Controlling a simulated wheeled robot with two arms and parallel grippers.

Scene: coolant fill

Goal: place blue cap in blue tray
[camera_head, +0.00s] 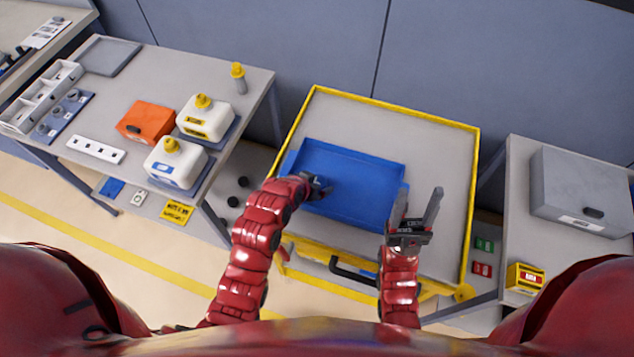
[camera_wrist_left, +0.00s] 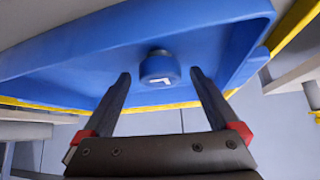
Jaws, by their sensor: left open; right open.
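The blue tray (camera_head: 362,190) lies on the grey top of a yellow-edged cart in the head view. The left wrist view shows the tray (camera_wrist_left: 60,55) from close up. The blue cap (camera_wrist_left: 159,68) is in the tray there, with a small white mark on its face. My left gripper (camera_wrist_left: 160,82) is open, its fingers on either side of the cap with gaps to both. In the head view my left gripper (camera_head: 318,187) is over the tray's left part, and the cap cannot be made out. My right gripper (camera_head: 417,212) is open and empty by the tray's right edge.
The left table holds an orange box (camera_head: 146,122), two white jugs with yellow caps (camera_head: 205,117) (camera_head: 175,162) and a yellow-topped bottle (camera_head: 238,78). A grey case (camera_head: 583,192) sits on the right table. The cart top (camera_head: 430,150) is bare behind the tray.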

